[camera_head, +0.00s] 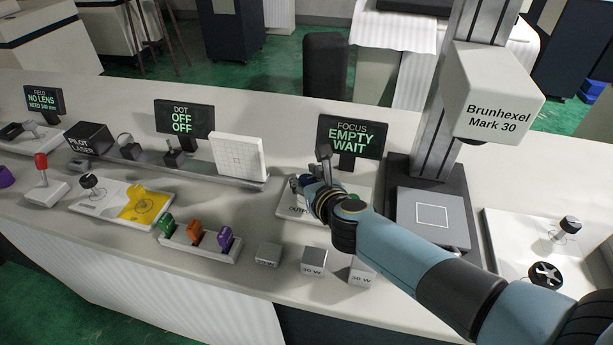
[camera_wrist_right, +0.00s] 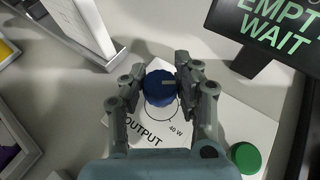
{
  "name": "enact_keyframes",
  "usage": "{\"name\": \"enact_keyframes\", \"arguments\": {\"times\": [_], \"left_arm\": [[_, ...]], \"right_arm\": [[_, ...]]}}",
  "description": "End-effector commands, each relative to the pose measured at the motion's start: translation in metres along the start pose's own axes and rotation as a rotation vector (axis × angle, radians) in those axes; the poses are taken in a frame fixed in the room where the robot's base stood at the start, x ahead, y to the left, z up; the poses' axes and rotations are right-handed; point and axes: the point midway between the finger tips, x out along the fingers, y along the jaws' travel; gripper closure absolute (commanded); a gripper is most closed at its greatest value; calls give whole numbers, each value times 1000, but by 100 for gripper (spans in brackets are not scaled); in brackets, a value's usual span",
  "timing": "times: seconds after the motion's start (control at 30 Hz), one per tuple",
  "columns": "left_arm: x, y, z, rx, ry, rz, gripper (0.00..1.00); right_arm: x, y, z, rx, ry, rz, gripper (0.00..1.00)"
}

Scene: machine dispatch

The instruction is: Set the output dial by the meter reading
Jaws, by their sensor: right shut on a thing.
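The output dial is a blue knob (camera_wrist_right: 157,90) on a white panel marked OUTPUT (camera_wrist_right: 235,125) in the right wrist view. A pale mark shows on the right part of its top. An arc scale and a "40 W" label are printed beside it. My right gripper (camera_wrist_right: 160,78) is shut on the knob, one finger on each side; in the head view this gripper (camera_head: 312,184) mostly hides the dial. A dark screen reading FOCUS, EMPTY, WAIT (camera_head: 352,138) stands behind it. My left gripper is not in view.
A green button (camera_wrist_right: 244,157) sits on the same panel. The Brunhexel Mark 30 machine (camera_head: 490,95) stands right of the screen.

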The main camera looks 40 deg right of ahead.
Motion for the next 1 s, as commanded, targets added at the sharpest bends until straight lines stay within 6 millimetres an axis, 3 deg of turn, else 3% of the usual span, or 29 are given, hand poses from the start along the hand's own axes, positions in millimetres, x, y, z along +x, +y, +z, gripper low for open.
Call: {"name": "enact_keyframes", "arguments": {"times": [0.37,1.0], "left_arm": [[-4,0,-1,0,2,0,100],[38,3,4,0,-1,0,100]], "right_arm": [[1,-2,0,-124,-1,293,100],[2,0,-2,-321,0,777,100]]}}
